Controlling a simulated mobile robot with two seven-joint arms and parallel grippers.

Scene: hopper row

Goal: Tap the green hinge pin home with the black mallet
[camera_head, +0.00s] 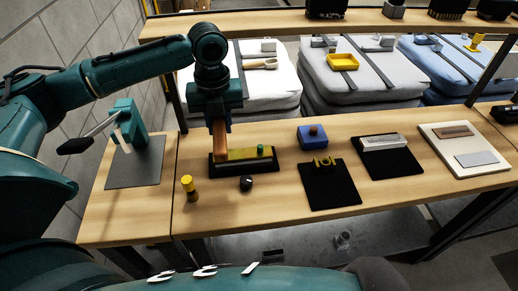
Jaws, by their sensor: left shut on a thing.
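The green hinge pin (261,148) stands at the right end of a yellow bar (243,155) in a black tray (249,168) on the bench. My left gripper (217,120) points down at the left end of the tray. It is shut on an upright orange-brown block (220,142), whose lower end is at the yellow bar; I cannot tell if they touch. The black mallet (76,146) is apart from the gripper, at far left, tilted with its pale handle against a teal stand (132,122). My right gripper is not in view.
A yellow-topped peg (188,186) and a black knob (246,183) stand in front of the tray. A blue box (311,135) and black mats (329,187) lie to the right. A wooden shelf (280,22) spans the back. The bench front is mostly clear.

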